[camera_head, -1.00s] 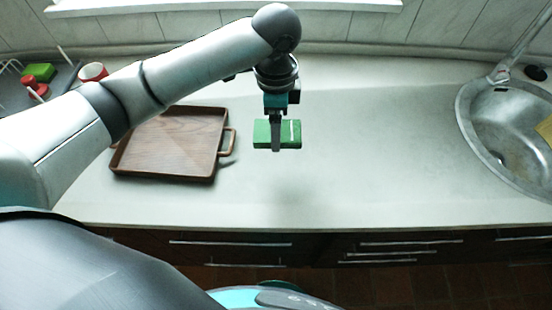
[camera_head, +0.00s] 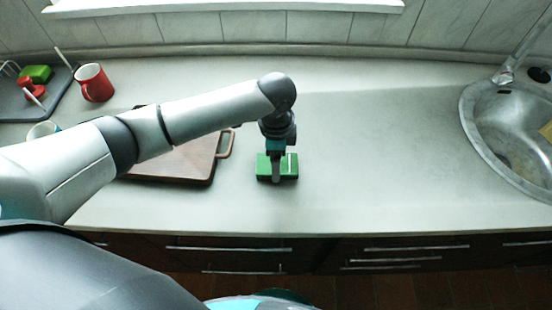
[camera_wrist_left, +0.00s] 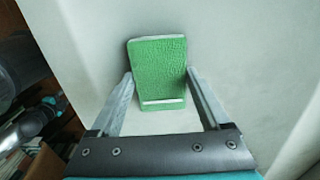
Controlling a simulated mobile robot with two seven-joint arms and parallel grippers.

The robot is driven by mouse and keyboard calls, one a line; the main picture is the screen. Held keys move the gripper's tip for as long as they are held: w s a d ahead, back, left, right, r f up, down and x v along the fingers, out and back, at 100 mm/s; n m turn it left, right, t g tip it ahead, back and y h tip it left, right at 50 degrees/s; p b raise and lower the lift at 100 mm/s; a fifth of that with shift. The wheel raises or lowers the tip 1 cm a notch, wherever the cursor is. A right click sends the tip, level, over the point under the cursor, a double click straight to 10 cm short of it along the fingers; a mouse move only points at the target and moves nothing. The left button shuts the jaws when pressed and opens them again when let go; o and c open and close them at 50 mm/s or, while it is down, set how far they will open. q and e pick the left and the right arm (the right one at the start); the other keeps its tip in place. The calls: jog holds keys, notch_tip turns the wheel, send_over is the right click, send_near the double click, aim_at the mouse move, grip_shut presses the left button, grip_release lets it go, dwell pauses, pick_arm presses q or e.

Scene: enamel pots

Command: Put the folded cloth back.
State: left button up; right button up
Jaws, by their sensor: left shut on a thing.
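The folded cloth (camera_head: 264,168) is a green block with a pale stripe, low over or on the counter, right of the wooden tray. My left gripper (camera_head: 277,178) points down and is shut on it. In the left wrist view the green cloth (camera_wrist_left: 158,72) sits between the two fingers of the left gripper (camera_wrist_left: 158,84). Whether the cloth touches the counter, I cannot tell. My right gripper is not in view.
A brown wooden tray (camera_head: 190,163) with handles lies left of the cloth, partly behind my arm. A red mug (camera_head: 94,84), a white cup (camera_head: 42,130) and a dark rack (camera_head: 40,100) with a green item (camera_head: 38,73) stand at left. A sink (camera_head: 500,140) is at right. The counter (camera_head: 370,150) between is clear.

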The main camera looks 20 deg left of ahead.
pick_arm(q)
jog(key=shift+f, duration=0.15)
jog(key=o, duration=1.2)
jog(key=shift+c, duration=0.2)
notch_tip(320, 180, up, 12)
jog(key=p, duration=0.2)
jog(key=shift+r, duration=0.2)
